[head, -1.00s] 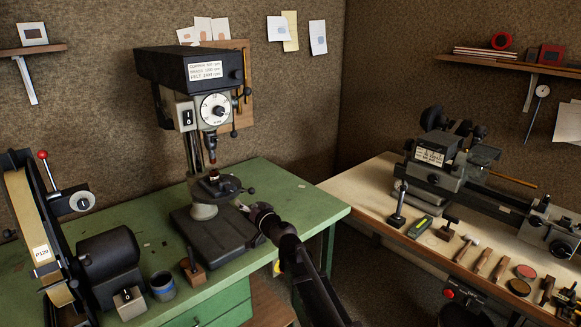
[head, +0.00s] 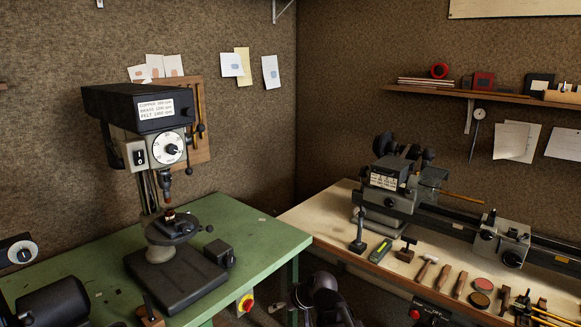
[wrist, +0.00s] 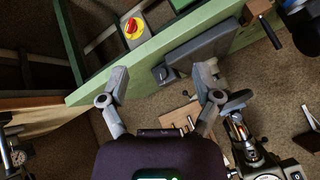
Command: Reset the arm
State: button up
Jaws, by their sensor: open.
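My gripper (wrist: 160,82) is open and empty in the wrist view, with its two grey fingers spread wide. It appears to be over the floor, in front of the edge of the green bench (wrist: 100,85); the exact gap I cannot tell. In the head view my arm (head: 326,295) shows only at the bottom middle, low beside the right end of the green bench (head: 262,240). The fingers are hard to make out there.
A drill press (head: 165,150) stands on the green bench, with a red stop button (head: 246,303) on the bench's front. To the right, a pale bench (head: 330,213) bears a lathe (head: 400,185) and several hand tools. Dark floor shows between the benches.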

jog(key=s+d+f+m+g+h, duration=0.2)
jog(key=s+d, duration=0.4)
jog(key=d, duration=0.3)
jog(key=s+d+f+m+g+h, duration=0.2)
jog(key=s+d+h, duration=0.2)
jog(key=d, duration=0.6)
jog(key=shift+s+d+f+h, duration=0.2)
jog(key=shift+s+h, duration=0.2)
jog(key=shift+s, duration=0.45)
